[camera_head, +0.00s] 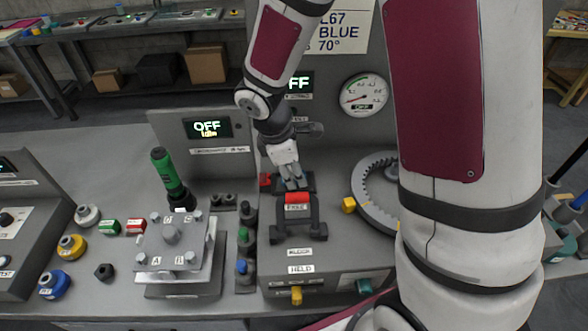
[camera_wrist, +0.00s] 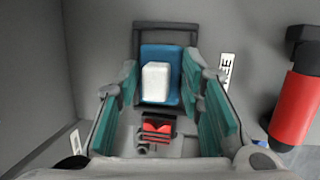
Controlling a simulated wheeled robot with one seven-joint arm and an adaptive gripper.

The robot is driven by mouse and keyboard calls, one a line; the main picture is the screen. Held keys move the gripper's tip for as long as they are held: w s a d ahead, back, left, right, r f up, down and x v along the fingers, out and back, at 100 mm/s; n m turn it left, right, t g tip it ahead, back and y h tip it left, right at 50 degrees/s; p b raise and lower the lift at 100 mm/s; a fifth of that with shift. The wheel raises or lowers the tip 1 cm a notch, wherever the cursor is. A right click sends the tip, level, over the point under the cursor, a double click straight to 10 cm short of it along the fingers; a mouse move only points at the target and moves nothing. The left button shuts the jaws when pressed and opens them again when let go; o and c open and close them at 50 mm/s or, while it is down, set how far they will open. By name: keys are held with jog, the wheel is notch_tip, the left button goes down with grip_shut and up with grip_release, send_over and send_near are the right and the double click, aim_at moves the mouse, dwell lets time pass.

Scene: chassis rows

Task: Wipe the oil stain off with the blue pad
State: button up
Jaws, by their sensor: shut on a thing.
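My gripper (camera_head: 291,182) points down at the back of the middle grey console, behind a red-gripped dark handle. In the wrist view its teal-lined fingers (camera_wrist: 160,85) stand on either side of the blue pad (camera_wrist: 175,58), which carries a white block (camera_wrist: 155,83). The gripper is shut on the pad. A dark frame or edge shows around the pad's far side. In the head view the fingers largely hide the pad. I cannot make out an oil stain in either view; the surface under the pad is hidden.
The red-gripped handle (camera_head: 297,198) stands close in front of my gripper. A grey ring (camera_head: 372,190) and a yellow block (camera_head: 349,205) lie to the right. A green-handled tool (camera_head: 165,172) and a metal plate fixture (camera_head: 172,245) stand left. My arm hides the right side.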

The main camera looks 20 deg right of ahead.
jog(key=shift+f, duration=0.35)
dwell(0.6)
jog(key=shift+w+a+f+b, duration=0.15)
jog(key=shift+a+b, duration=0.2)
jog(key=shift+a, duration=0.2)
jog(key=shift+s+d+p, duration=0.15)
jog(key=shift+s+d, duration=0.05)
jog(key=shift+d, duration=0.3)
jog(key=shift+s+d+p, duration=0.15)
jog(key=shift+d, duration=0.3)
jog(key=shift+a, duration=0.15)
jog(key=shift+w+a+r, duration=0.2)
jog(key=shift+w+a, duration=0.1)
jog(key=shift+a, duration=0.4)
jog(key=shift+s+d+f, duration=0.1)
jog(key=shift+s+d, duration=0.05)
jog(key=shift+d, duration=0.35)
jog(key=shift+s+d, duration=0.15)
jog(key=shift+d, duration=0.3)
